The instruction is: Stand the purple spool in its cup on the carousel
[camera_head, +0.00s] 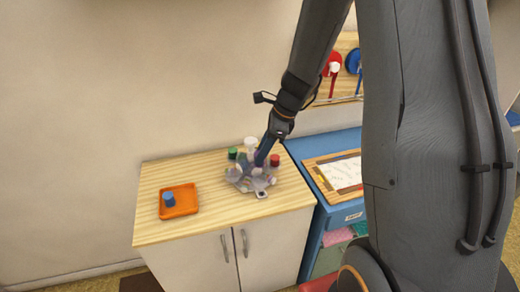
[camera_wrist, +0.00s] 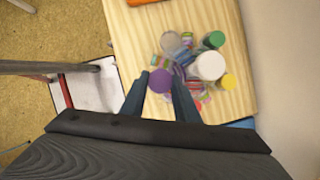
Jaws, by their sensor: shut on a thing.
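The purple spool (camera_wrist: 160,82) is between the fingertips of my gripper (camera_wrist: 159,79) in the wrist view, and my gripper is shut on it. The wrist view looks down on its round top, so its lower end is hidden. The carousel (camera_head: 238,184) is a pale, partly clear stand on the wooden cabinet in the head view. My gripper (camera_head: 262,157) is over the carousel there. I cannot tell whether the spool touches a cup. A pale grey round cup (camera_wrist: 172,42) shows at the carousel's upper left in the wrist view.
Green (camera_wrist: 214,39) and yellow (camera_wrist: 228,81) spools stand around a white round top (camera_wrist: 209,66). A red spool (camera_head: 275,160) stands at the carousel's right. An orange tray (camera_head: 165,213) holds a blue spool (camera_head: 169,198). The cabinet top (camera_head: 222,213) is bare between tray and carousel.

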